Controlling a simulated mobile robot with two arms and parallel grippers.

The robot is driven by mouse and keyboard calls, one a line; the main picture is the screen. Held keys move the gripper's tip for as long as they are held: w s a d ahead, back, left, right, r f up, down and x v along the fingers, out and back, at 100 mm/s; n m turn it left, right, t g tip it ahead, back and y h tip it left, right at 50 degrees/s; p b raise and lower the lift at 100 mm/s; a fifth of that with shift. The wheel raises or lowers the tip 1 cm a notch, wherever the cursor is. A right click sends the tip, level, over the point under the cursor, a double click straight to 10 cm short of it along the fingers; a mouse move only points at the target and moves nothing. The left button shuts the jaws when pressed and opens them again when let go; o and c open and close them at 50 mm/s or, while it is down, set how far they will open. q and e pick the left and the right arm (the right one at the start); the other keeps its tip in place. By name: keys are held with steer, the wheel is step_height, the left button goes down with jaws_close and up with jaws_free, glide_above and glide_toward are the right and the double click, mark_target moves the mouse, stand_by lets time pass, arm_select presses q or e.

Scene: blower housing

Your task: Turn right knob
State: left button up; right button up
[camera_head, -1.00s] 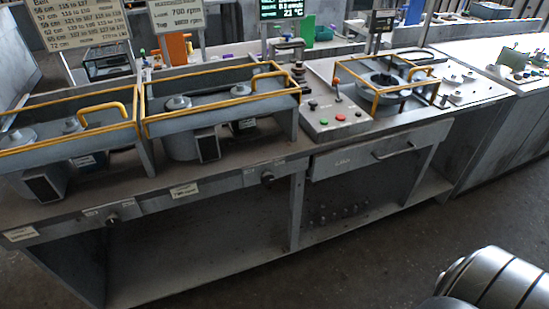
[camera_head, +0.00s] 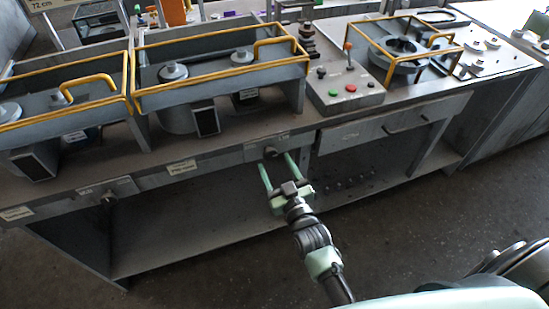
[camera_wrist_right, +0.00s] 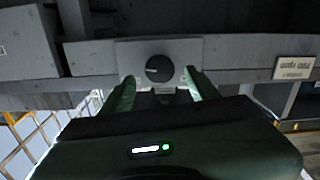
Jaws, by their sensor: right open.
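The right knob (camera_head: 270,152) is a small dark round knob on a grey plate on the bench's front edge. In the right wrist view the knob (camera_wrist_right: 159,68) shows face-on with a light pointer mark toward its left. My right gripper (camera_head: 276,160) is open, its two green fingers pointing at the knob, one to each side. In the right wrist view the gripper (camera_wrist_right: 160,82) has its fingertips just below and beside the knob; I cannot tell if they touch it. The left knob (camera_head: 108,198) sits farther left on the same edge. My left gripper is out of view.
Yellow-railed belt housings (camera_head: 215,80) stand on the bench above the knobs. A control box (camera_head: 345,90) with red and green buttons is to the right. A drawer with a handle (camera_head: 405,122) is right of the knob. The shelf below (camera_head: 190,240) is mostly bare.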

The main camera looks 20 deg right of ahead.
mark_target(269, 152)
steer(key=shift+w, duration=1.1)
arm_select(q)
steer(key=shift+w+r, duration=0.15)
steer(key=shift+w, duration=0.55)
arm_select(e)
steer(key=shift+w, duration=0.25)
jaws_close()
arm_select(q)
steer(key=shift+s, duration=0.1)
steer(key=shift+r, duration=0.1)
arm_select(e)
steer(key=shift+m, duration=0.3)
steer(key=m+p, duration=0.1)
steer(key=m, duration=0.1)
steer(key=shift+m, duration=0.3)
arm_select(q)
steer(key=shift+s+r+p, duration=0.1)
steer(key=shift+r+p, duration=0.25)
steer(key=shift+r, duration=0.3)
arm_select(e)
steer(key=shift+m, duration=2)
